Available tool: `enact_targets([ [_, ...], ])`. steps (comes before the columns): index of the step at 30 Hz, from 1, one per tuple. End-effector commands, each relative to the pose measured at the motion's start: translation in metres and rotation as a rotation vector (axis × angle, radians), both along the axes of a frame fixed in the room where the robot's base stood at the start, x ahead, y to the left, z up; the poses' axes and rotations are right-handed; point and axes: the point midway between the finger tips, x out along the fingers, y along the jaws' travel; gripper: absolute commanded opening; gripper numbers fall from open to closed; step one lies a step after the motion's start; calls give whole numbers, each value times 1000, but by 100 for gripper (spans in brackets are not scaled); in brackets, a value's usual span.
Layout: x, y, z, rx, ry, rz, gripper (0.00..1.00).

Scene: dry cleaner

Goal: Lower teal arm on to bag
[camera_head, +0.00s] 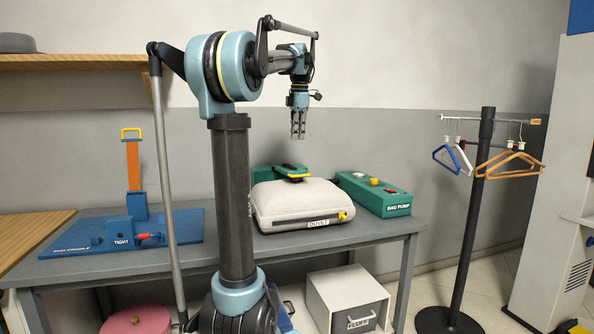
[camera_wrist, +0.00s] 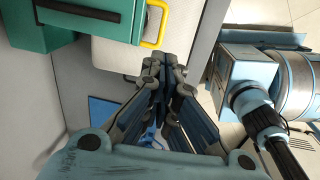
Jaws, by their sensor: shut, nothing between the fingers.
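A plump pale grey bag (camera_head: 300,203) labelled "DUVET" lies on the blue-grey table, with a yellow valve at its front right corner. A teal arm (camera_head: 284,169) with a yellow handle (camera_head: 296,178) reaches over the bag's back part; I cannot tell whether it touches the bag. In the wrist view the teal arm (camera_wrist: 90,18) and its yellow handle (camera_wrist: 157,25) show at the upper left, with part of the bag (camera_wrist: 110,57) beyond. My gripper (camera_head: 298,137) points down, shut and empty, above the handle and apart from it; its fingertips (camera_wrist: 162,68) meet in the wrist view.
A teal "BAG PUMP" box (camera_head: 375,194) with red and yellow buttons stands right of the bag. A blue fixture (camera_head: 122,232) labelled "TIGHT", with an orange lever, sits at the table's left. A hanger stand (camera_head: 474,220) is at the right. A drawer box (camera_head: 347,300) is below the table.

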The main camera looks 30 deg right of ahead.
Motion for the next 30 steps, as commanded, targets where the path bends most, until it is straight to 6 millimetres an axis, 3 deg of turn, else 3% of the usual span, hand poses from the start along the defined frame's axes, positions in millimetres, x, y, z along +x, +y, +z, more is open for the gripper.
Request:
enact_targets([
  [8,1,-10,-9,-1,1,25,0],
  [24,9,-11,-99,-1,1,24,0],
  [30,12,-11,-124,-1,1,24,0],
])
